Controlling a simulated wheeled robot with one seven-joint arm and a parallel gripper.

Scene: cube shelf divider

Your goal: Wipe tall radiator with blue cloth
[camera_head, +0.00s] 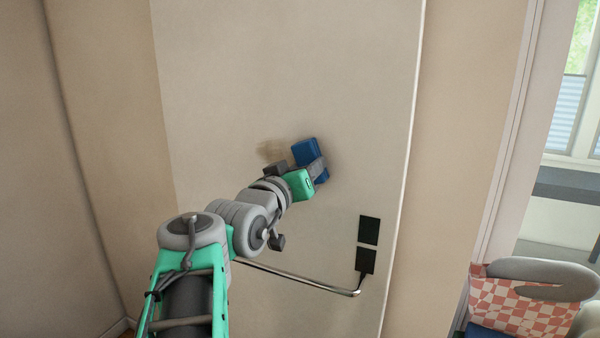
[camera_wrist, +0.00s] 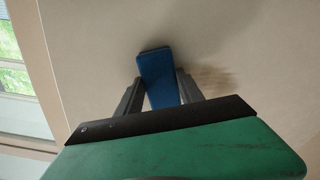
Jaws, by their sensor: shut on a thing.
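The tall radiator (camera_head: 290,70) is a flat, pale upright panel that fills the middle of the head view; its surface also shows in the wrist view (camera_wrist: 240,40). A brownish smudge (camera_head: 271,150) marks it just left of my gripper, and the smudge shows to the right of the fingers in the wrist view (camera_wrist: 215,78). My gripper (camera_head: 316,168) is shut on the blue cloth (camera_head: 305,151), which looks like a folded block between the fingers (camera_wrist: 157,75). The cloth is at or very near the panel; I cannot tell if it touches.
A metal bar (camera_head: 300,279) runs across the lower panel, beside two dark square plates (camera_head: 368,230). A chair with a red checked cover (camera_head: 520,305) stands at the lower right. A window (camera_head: 572,90) is at the right. The panel above my gripper is clear.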

